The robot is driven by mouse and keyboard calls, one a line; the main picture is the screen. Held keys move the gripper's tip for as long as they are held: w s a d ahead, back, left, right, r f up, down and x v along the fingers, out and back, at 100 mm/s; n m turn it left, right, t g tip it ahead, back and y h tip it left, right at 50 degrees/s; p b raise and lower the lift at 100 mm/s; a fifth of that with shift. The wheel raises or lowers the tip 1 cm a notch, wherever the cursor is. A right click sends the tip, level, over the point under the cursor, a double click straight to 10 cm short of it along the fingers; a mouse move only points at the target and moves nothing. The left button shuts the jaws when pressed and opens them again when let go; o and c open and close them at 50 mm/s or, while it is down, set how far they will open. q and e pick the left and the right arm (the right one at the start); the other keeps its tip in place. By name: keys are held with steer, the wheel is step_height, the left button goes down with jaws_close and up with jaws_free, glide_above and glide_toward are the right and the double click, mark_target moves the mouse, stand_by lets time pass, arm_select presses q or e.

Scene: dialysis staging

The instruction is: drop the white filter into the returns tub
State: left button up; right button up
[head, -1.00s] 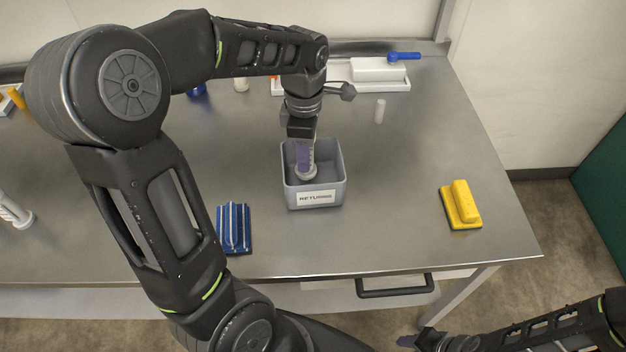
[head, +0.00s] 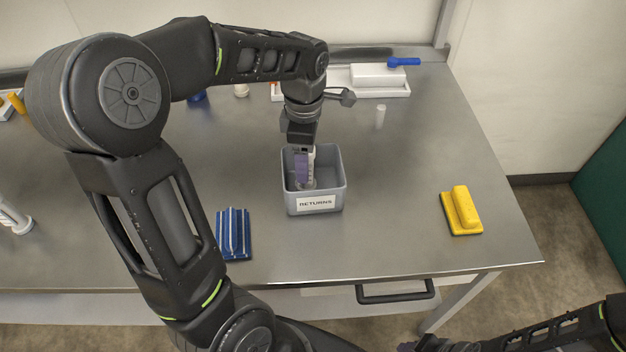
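The grey returns tub (head: 333,186), labelled RETURNS, stands on the steel table near the middle. My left gripper (head: 304,176) points down into it, its purple finger inside the tub's walls. The white filter (head: 311,177) is upright beside the purple finger, its lower end inside the tub. I cannot tell whether the fingers still grip it or whether it touches the tub floor. My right gripper (head: 407,346) shows only partly at the bottom edge, away from the table, and its opening is unclear.
A blue ribbed block (head: 233,234) lies left of the tub, a yellow block (head: 461,211) to the right. Another white cylindrical piece (head: 14,219) is at far left.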

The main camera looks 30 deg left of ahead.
arm_select(q)
step_height(320, 180, up, 8)
steer(key=shift+f, duration=0.2)
stand_by(0.9)
